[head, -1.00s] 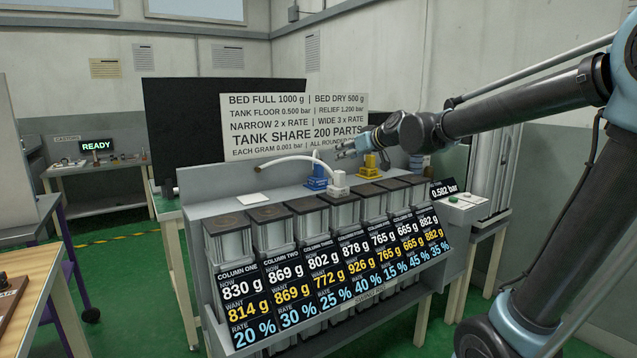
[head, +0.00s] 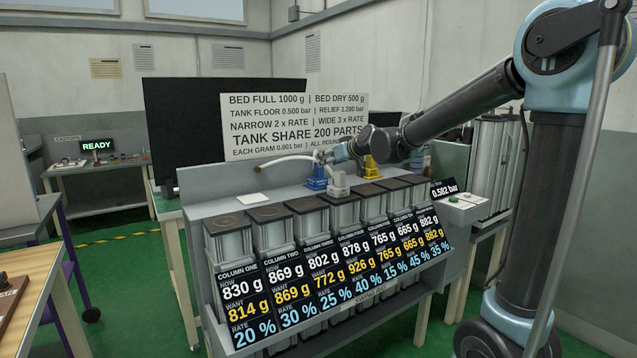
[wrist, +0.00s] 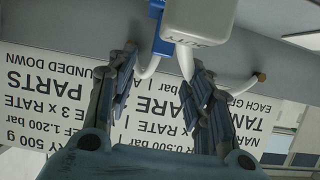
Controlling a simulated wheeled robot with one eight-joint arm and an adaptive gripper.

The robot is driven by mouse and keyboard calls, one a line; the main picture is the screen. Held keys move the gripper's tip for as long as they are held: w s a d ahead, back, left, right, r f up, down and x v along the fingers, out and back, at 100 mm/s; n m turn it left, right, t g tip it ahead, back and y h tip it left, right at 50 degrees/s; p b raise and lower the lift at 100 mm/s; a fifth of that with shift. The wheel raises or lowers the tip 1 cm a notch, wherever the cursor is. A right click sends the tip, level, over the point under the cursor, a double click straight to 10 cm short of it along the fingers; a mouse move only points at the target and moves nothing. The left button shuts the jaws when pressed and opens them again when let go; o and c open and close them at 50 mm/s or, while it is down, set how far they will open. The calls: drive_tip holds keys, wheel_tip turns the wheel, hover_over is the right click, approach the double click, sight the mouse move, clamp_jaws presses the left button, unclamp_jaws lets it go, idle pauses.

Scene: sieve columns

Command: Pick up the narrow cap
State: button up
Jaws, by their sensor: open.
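Three fittings stand on the top shelf behind the columns: a blue one (head: 316,181), a white one (head: 338,185) and a yellow one (head: 371,171). I cannot read which is labelled the narrow cap. My gripper (head: 330,155) is above and just behind the blue and white ones, with its fingers pointing left. The white fitting (wrist: 198,20), with blurred lettering, and part of the blue one (wrist: 160,35) lie beyond the fingertips. Nothing is clearly held.
Several columns with dark square tops and number panels (head: 330,262) stand in front of the shelf. A large sign (head: 293,125) stands behind it. A white card (head: 249,199) lies on the shelf's left part.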

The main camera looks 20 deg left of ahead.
sight(318, 174)
drive_tip(key=shift+x, duration=2.95)
drive_tip(key=shift+d, duration=0.1)
clamp_jaws()
